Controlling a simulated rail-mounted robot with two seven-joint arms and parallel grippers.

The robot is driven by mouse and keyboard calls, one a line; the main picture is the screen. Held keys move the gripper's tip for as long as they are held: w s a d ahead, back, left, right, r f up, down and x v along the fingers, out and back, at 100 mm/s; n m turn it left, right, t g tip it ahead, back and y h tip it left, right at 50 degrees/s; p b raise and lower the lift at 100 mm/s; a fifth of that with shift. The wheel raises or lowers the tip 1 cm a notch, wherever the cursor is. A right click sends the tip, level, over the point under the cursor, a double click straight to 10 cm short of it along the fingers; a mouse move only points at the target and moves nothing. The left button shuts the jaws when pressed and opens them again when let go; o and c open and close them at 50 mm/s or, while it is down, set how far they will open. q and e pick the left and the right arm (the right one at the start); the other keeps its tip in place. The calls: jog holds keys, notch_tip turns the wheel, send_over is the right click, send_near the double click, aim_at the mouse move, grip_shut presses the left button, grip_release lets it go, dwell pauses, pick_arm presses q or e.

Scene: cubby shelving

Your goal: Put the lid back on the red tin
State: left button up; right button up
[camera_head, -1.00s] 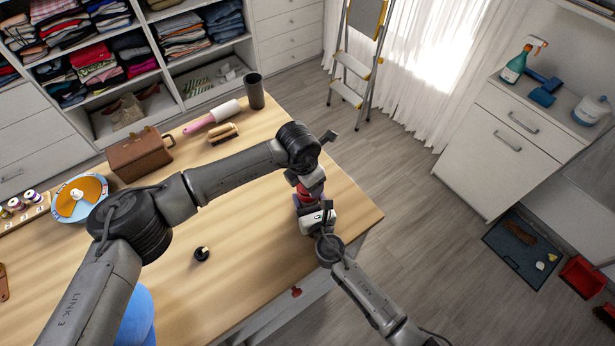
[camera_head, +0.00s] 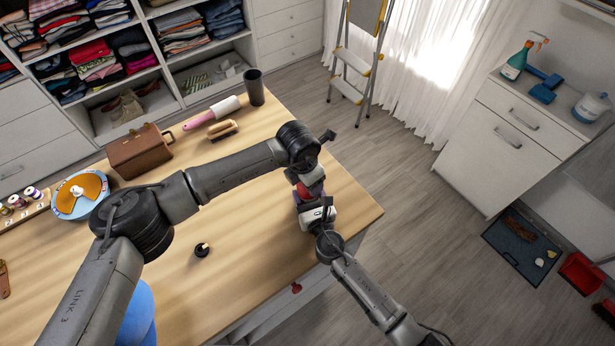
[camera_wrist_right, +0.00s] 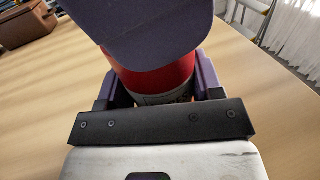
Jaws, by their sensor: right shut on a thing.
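The red tin (camera_wrist_right: 158,78) stands upright between the purple fingers of my right gripper (camera_wrist_right: 152,88), which is shut on it. It has a red upper part and a pale printed band low down. In the head view the red tin (camera_head: 311,188) is small and partly hidden between both grippers at the table's right end. My left gripper (camera_head: 306,178) comes down over it from above; its fingers are too hidden to tell open from shut. A purple plate-like shape, apparently a left finger, covers the tin's top in the wrist view. I cannot make out the lid separately.
The wooden table (camera_head: 250,230) holds a brown case (camera_head: 140,153), a brush (camera_head: 222,131), a lint roller (camera_head: 212,117), a dark cup (camera_head: 254,88), a blue-orange disc (camera_head: 80,195) and a small black item (camera_head: 202,250). The table's right edge is close to the grippers.

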pick_arm(q)
jog(key=shift+f, duration=0.35)
jog(key=o, duration=1)
jog(key=r, duration=0.4)
jog(key=a+r, duration=0.1)
jog(key=r, duration=0.3)
jog(key=s+r, duration=0.1)
jog(key=r, duration=0.3)
jog(key=shift+a, duration=0.25)
jog(key=shift+f, duration=0.1)
pick_arm(e)
jog(key=o, duration=1.4)
jog(key=shift+c, duration=0.2)
